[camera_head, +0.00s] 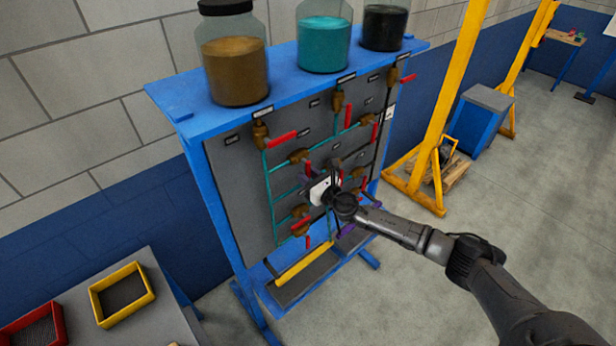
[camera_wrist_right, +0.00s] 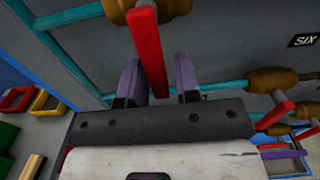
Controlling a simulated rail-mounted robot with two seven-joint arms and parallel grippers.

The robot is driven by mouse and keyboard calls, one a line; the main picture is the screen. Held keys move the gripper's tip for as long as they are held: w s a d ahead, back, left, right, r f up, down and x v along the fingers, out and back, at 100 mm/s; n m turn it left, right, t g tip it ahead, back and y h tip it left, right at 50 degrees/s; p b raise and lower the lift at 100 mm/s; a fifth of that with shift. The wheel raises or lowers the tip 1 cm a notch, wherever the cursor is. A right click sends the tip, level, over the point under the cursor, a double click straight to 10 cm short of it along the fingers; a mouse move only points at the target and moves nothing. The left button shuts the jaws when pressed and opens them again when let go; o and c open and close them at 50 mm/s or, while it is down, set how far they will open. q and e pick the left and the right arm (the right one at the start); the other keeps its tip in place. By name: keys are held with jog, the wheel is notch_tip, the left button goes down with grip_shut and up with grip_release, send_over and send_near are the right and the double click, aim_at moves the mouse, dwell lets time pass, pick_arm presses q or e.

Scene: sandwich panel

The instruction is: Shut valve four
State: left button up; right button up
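The blue-framed panel (camera_head: 235,190) carries several brass valves with red handles on teal pipes. In the head view my right gripper (camera_head: 312,176) is at the middle of the panel, close to its face, and hides part of the valves there. In the right wrist view the purple fingers of my right gripper (camera_wrist_right: 158,75) are apart, with a red handle (camera_wrist_right: 147,40) between them. This handle hangs from a brass valve (camera_wrist_right: 175,8) at the top. I cannot read which label marks valve four. My left gripper is not in view.
A label reading SIX (camera_wrist_right: 303,40) is right of the fingers, with more brass valves (camera_wrist_right: 245,80) below it. Jars of brown (camera_head: 235,70), teal (camera_head: 323,45) and black (camera_head: 384,28) contents stand on the panel's top. A yellow bin (camera_head: 122,294) is on a table at lower left.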

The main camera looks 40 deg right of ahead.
jog(key=shift+o, duration=1)
jog(key=shift+s, duration=0.15)
jog(key=s+b, duration=0.1)
jog(key=s, duration=1.2)
jog(key=shift+s+a+b, duration=0.25)
jog(key=shift+b, duration=0.1)
